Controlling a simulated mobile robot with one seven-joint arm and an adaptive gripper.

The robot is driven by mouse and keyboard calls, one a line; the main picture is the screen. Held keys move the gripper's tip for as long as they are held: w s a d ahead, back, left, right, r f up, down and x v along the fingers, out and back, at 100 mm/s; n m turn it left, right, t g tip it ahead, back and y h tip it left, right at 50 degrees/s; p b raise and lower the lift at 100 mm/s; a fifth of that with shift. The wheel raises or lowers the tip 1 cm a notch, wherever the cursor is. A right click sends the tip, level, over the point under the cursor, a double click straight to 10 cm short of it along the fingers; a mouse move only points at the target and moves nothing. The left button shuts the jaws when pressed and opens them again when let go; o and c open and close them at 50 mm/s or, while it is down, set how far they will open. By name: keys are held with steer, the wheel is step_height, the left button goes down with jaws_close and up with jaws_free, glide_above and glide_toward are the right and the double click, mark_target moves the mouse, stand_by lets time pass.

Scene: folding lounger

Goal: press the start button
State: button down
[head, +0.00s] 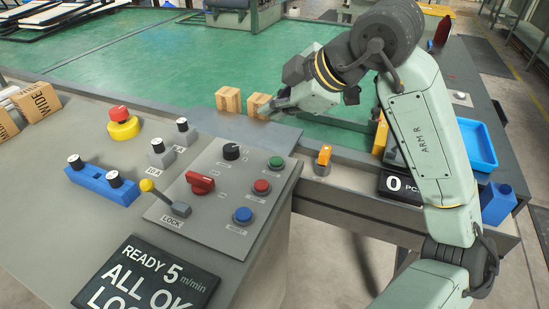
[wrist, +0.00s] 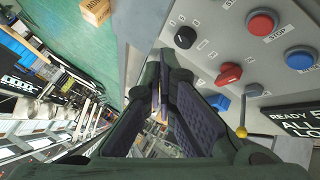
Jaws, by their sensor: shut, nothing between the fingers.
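The control panel (head: 212,215) sits on the sloped grey console. Its green button (head: 276,163) is at the upper right, with a red button (head: 262,187) and a blue button (head: 243,215) below it. The green button's label is too small to read; it looks like the start button. In the wrist view the red button (wrist: 262,22) is marked STOP, and the green one does not show. My gripper (head: 266,112) is shut and empty beyond the panel's far edge, near two wooden blocks. It also shows in the wrist view (wrist: 160,68), apart from the buttons.
The panel also has a black knob (head: 231,152), a red rotary switch (head: 200,182) and a yellow-tipped LOCK lever (head: 165,195). A display (head: 145,280) reads READY 5 m/min, ALL OK. A red emergency button (head: 122,118) is left.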

mark_target(275, 162)
steer(key=shift+f, duration=0.1)
step_height(275, 162, down, 9)
steer(key=b, duration=0.6)
steer(key=shift+r+b, duration=0.2)
steer(key=shift+b, duration=0.1)
stand_by(1.0)
steer(key=shift+f+b, duration=0.4)
steer(key=shift+f, duration=0.05)
